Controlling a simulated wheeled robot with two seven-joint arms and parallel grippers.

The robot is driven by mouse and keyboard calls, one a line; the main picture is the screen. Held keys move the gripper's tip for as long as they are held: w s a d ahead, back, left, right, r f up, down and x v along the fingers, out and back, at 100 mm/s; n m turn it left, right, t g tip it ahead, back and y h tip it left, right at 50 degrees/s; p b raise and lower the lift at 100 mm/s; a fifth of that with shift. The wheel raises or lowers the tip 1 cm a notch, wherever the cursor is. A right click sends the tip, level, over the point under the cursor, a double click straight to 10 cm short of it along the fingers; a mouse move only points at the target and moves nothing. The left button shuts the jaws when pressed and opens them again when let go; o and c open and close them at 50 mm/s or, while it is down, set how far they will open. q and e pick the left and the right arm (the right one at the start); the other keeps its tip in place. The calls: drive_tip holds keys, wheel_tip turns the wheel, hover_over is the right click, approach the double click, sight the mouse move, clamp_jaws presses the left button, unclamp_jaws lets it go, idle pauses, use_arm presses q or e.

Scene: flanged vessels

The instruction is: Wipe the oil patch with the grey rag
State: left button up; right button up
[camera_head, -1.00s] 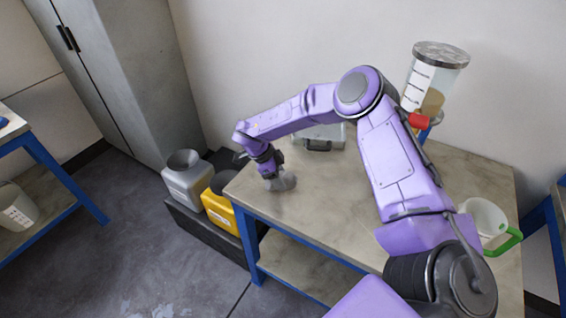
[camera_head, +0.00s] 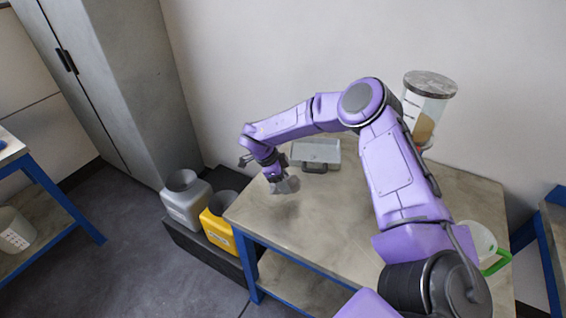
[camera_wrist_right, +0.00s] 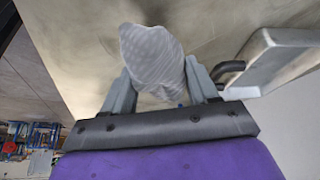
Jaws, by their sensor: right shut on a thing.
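My right gripper (camera_head: 279,179) is shut on the grey rag (camera_head: 288,186), over the left part of the workbench top (camera_head: 330,215). In the right wrist view the pale, patterned rag (camera_wrist_right: 150,55) bulges out from between the two fingers of the gripper (camera_wrist_right: 160,80). I cannot tell whether the rag touches the bench top or hangs just above it. Faint dark smudges show on the bench around the rag, but I cannot make out a clear oil patch. My left gripper is not in view.
A grey case with a dark handle (camera_head: 316,152) lies close behind the rag. A clear vessel (camera_head: 428,105) stands at the back right, a green-handled white jug (camera_head: 478,243) at the right. Grey (camera_head: 187,203) and yellow (camera_head: 219,225) containers stand left of the bench.

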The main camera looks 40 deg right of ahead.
drive_tip(key=shift+w+r+p, duration=0.1)
drive_tip(key=shift+r+p, duration=0.4)
drive_tip(key=shift+r, duration=0.75)
